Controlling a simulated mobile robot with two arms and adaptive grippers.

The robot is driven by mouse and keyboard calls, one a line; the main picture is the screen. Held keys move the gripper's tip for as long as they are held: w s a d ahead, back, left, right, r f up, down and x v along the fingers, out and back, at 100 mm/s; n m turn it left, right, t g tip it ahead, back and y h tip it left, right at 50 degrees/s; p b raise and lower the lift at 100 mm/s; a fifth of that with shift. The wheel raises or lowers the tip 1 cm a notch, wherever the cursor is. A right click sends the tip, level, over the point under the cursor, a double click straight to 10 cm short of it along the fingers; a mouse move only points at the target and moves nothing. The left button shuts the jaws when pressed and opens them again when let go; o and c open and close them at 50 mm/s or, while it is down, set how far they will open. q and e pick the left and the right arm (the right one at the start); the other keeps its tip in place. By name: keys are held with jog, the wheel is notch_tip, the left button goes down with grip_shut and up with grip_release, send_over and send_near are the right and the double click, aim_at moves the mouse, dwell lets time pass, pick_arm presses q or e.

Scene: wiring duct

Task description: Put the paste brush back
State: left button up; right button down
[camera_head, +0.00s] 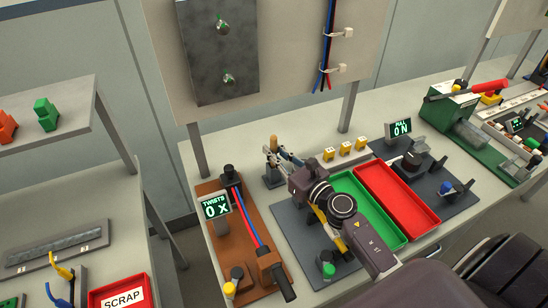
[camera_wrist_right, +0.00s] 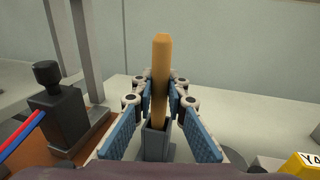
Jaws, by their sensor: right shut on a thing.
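The paste brush shows as an upright tan wooden handle (camera_wrist_right: 161,60) in the right wrist view; its top (camera_head: 273,142) also shows in the head view. Its lower end is inside a dark grey holder (camera_wrist_right: 155,146), so the bristles are hidden. My right gripper (camera_head: 279,157) reaches in from the lower right. Its blue-padded fingers (camera_wrist_right: 161,92) are shut on the handle, one on each side, just above the holder. My left gripper is not in view.
A brown twisting fixture (camera_head: 237,252) with red and blue wires lies left of the holder. A green tray (camera_head: 349,184) and a red tray (camera_head: 399,205) lie to the right. Yellow blocks (camera_head: 345,149) stand behind them. A wall panel (camera_head: 288,70) rises behind the bench.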

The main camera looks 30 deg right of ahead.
jog(key=shift+f, duration=0.15)
jog(key=shift+f, duration=0.2)
jog(key=c, duration=1.9)
grip_release()
jog(key=shift+c, duration=0.2)
